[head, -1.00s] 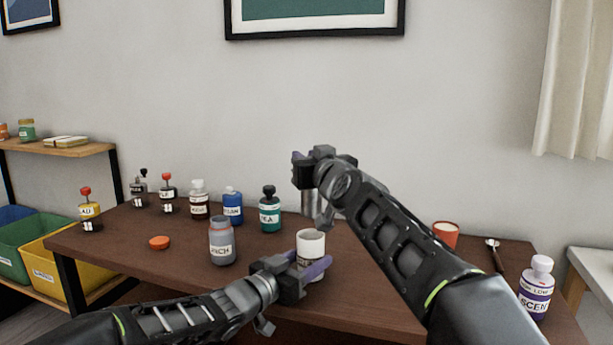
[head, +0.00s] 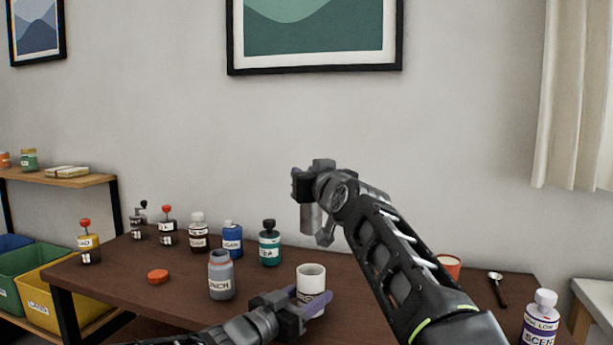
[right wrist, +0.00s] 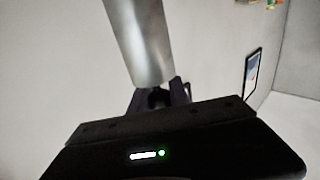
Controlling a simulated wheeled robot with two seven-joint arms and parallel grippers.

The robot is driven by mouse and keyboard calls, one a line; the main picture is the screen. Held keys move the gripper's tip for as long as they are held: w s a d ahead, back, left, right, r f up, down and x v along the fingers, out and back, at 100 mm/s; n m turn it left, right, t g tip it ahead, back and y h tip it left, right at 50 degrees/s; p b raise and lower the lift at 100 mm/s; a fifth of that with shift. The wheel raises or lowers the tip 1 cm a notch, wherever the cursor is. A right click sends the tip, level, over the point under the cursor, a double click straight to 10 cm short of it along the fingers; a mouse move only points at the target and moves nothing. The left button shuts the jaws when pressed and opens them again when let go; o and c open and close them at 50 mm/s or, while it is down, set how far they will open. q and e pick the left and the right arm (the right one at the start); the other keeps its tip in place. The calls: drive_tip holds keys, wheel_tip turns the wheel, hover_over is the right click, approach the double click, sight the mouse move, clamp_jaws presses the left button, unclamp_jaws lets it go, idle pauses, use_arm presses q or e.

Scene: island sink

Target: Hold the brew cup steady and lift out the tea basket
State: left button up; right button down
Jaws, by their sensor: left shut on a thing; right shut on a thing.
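The brew cup (head: 311,274), white with a label, stands upright on the brown table. My left gripper (head: 308,302) is shut around its lower part, with purple fingers at its side. The tea basket (head: 311,219), a grey metal cylinder, hangs in the air above the cup, clear of its rim. My right gripper (head: 299,184) is shut on the basket's upper part, mostly hidden by the wrist. The basket also shows as a shiny cylinder in the right wrist view (right wrist: 140,42), at the gripper's fingers (right wrist: 160,98).
Several bottles, including a teal one (head: 270,244), line the back. An orange cup (head: 449,266), a spoon (head: 498,288) and a white-capped bottle (head: 541,322) are at right.

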use_arm(q)
drive_tip(key=o, duration=1.6)
drive_tip(key=shift+c, duration=0.2)
drive_tip(key=v, duration=1.2)
drive_tip(key=shift+a, duration=0.1)
